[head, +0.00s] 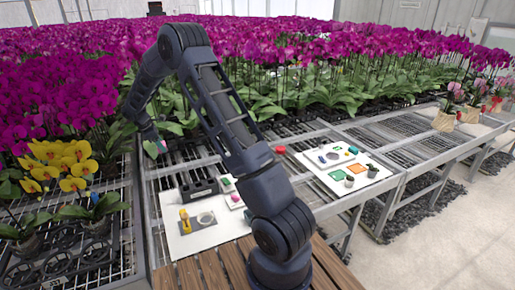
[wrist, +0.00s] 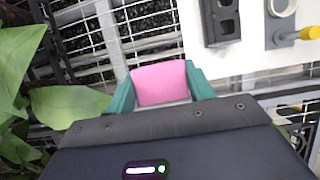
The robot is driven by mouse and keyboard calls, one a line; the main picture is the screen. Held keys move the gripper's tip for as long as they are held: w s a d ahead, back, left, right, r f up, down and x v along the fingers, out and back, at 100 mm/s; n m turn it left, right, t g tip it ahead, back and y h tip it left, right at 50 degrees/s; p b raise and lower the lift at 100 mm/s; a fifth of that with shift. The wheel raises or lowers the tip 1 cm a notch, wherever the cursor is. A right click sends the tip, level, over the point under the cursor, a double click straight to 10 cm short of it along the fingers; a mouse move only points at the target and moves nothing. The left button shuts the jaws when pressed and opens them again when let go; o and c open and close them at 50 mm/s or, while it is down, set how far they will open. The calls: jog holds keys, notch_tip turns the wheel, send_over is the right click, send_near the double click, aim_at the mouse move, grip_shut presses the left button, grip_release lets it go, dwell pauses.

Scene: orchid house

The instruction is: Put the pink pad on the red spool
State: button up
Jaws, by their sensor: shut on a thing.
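My gripper (wrist: 160,80) has teal fingers, shut on the pink pad (wrist: 160,84), which sits between them in the wrist view. In the head view my gripper (head: 156,146) hangs at the left, over the bench edge near the orchid leaves, away from the white boards. A small red object (head: 280,150), perhaps the red spool, lies on the bench just right of my arm; it is too small to make out its shape. No red spool shows in the wrist view.
A white board (head: 203,232) carries a black block (head: 199,191), a yellow piece (head: 185,222) and a grey round piece. Another board (head: 340,186) at right holds several coloured pieces. Orchids crowd the left and back; leaves (wrist: 68,106) reach close to my gripper.

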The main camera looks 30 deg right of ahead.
jog(key=w+d, duration=0.3)
jog(key=d, duration=0.6)
jog(key=w+d, duration=0.3)
jog(key=d, duration=0.6)
notch_tip(320, 180, up, 3)
send_over(283, 147)
jog(key=a, duration=0.2)
notch_tip(283, 147, down, 20)
jog(key=shift+s+r, duration=0.1)
jog(key=o, duration=1)
jog(key=shift+c, duration=0.2)
